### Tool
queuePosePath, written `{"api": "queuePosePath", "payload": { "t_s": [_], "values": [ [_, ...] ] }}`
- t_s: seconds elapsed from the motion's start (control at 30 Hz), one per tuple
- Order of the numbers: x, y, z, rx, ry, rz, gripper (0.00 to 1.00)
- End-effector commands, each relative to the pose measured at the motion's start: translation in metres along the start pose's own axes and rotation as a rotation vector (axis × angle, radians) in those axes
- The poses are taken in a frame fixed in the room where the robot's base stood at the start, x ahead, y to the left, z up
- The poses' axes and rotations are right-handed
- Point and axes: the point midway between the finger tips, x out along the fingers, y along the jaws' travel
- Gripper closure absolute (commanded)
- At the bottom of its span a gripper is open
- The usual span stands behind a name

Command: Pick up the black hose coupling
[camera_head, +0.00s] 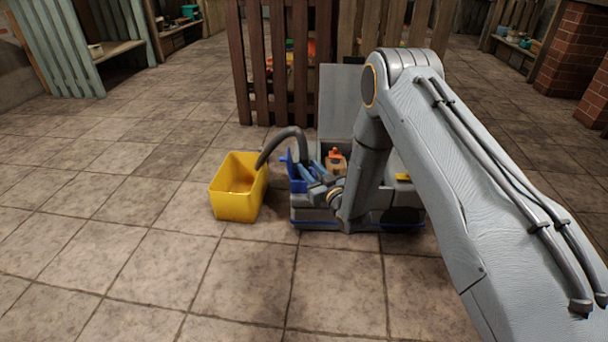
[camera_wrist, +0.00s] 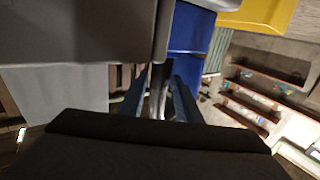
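I cannot make out the black hose coupling for certain in either view. My gripper (camera_head: 309,174) is low over my base, beside a blue bin (camera_head: 296,179). In the wrist view my gripper's two blue-grey fingers (camera_wrist: 159,98) stand apart. A narrow pale grey shape shows between them, with gaps at its sides; I cannot tell what it is. The blue bin also shows in the wrist view (camera_wrist: 190,32), beyond the fingers. A thick dark arched tube (camera_head: 283,136) runs from the yellow bin's rim to my gripper; I cannot tell whether it is mine.
A yellow bin (camera_head: 236,203) stands left of the blue bin. A brown thing with an orange top (camera_head: 336,162) is right of my gripper. A slatted wooden partition (camera_head: 246,65) stands behind. Shelves (camera_wrist: 255,95) show in the wrist view. The tiled floor in front and left is clear.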

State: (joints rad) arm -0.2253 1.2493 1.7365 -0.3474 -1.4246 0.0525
Motion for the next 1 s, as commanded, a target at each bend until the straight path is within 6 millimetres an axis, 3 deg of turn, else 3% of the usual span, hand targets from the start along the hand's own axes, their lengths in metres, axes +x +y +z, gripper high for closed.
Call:
{"api": "queuePosePath", "payload": {
  "t_s": [0.3,0.6,0.8,1.0],
  "values": [
    [0.035,0.000,0.002,0.000,0.002,0.000,0.69],
    [0.037,-0.001,0.000,0.000,0.000,0.001,0.69],
    [0.037,-0.001,0.000,0.000,0.000,0.001,0.97],
    [0.037,-0.001,0.000,0.001,0.000,0.001,0.97]
  ]
}}
